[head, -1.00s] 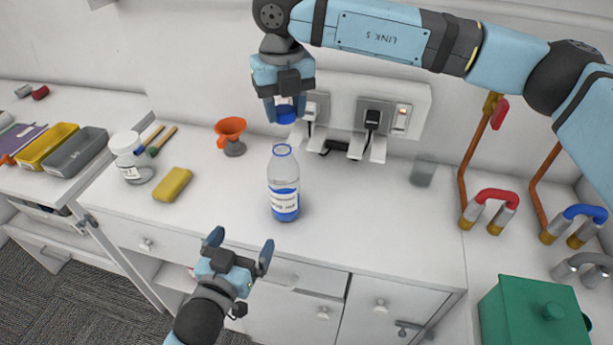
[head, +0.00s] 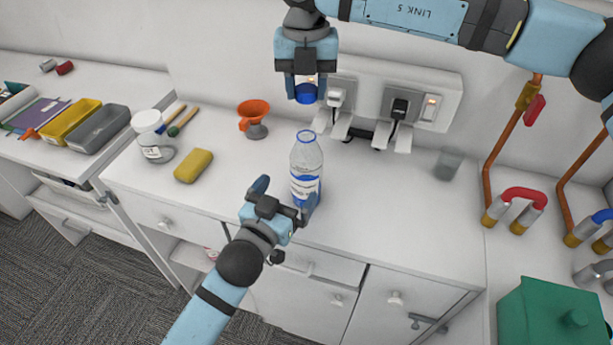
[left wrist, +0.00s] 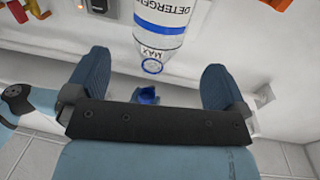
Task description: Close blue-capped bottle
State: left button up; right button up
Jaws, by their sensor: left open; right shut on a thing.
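The clear bottle (head: 306,160) with a blue-and-white label stands upright and uncapped near the counter's front edge. The left wrist view shows it upside down (left wrist: 160,28), with its neck between and beyond my fingers. My left gripper (head: 285,198) is open at the bottle's lower front. One finger overlaps the bottle's lower right and the other is apart at left; I cannot tell whether either touches. My right gripper (head: 306,86) is shut on the blue cap (head: 306,94), held above and apart from the bottle's mouth. The bottle's base is partly hidden by my left gripper.
Wall sockets with plugs (head: 402,105) are behind. The counter between bottle and cup is clear.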

aim_at(299, 174)
pick_arm(q)
jog(key=x, duration=0.9)
jog(key=shift+f, duration=0.1)
jog(key=c, duration=1.3)
pick_arm(e)
jog(key=shift+f, duration=2.55)
jog(key=shift+f, duration=0.85)
jog(key=shift+f, duration=0.55)
